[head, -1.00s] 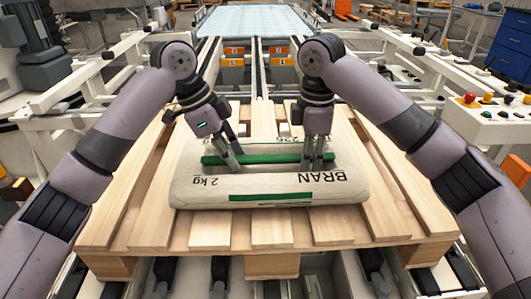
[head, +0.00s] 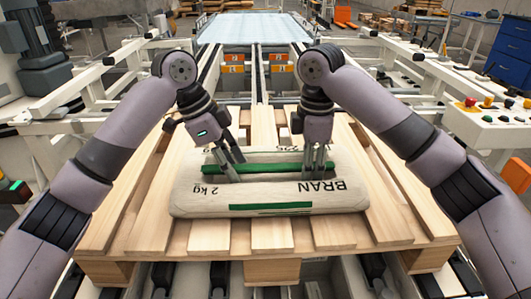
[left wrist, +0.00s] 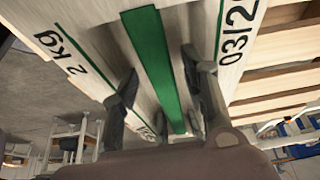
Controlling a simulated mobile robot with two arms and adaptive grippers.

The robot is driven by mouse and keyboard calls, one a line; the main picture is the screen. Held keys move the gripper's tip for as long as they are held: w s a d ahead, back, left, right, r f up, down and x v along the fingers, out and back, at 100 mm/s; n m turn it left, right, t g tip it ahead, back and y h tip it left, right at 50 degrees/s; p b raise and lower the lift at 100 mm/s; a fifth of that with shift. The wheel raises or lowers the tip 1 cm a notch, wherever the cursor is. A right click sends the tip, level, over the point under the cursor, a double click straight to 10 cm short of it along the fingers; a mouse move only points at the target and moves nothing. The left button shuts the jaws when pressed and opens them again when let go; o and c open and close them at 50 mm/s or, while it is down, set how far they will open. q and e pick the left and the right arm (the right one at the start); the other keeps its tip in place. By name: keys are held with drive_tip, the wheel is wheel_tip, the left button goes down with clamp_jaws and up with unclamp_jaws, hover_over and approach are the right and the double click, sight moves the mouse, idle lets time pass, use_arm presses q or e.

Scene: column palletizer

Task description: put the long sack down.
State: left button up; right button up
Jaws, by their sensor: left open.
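The long sack (head: 270,196) is a pale bag marked "BRAN" and "2 kg" with green stripes. It lies flat and crosswise on the wooden pallet (head: 209,236). My left gripper (head: 229,174) is over the left part of its top, with its fingers spread. In the left wrist view, the open fingers (left wrist: 160,65) stand on either side of the sack's green stripe (left wrist: 150,60). My right gripper (head: 316,172) has its fingers down at the right part of the sack top. Whether they pinch the cloth cannot be made out.
The pallet rests on a conveyor frame with white rails (head: 125,60). Bare slats show around the sack. A control box with colored buttons (head: 490,118) stands at the right. Orange-marked units (head: 281,65) sit behind the pallet.

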wheel_tip(320, 180, up, 42)
drive_tip(key=p, duration=3)
drive_tip(key=shift+f, duration=0.25)
drive_tip(key=shift+s+f, duration=0.1)
drive_tip(key=shift+f, duration=0.05)
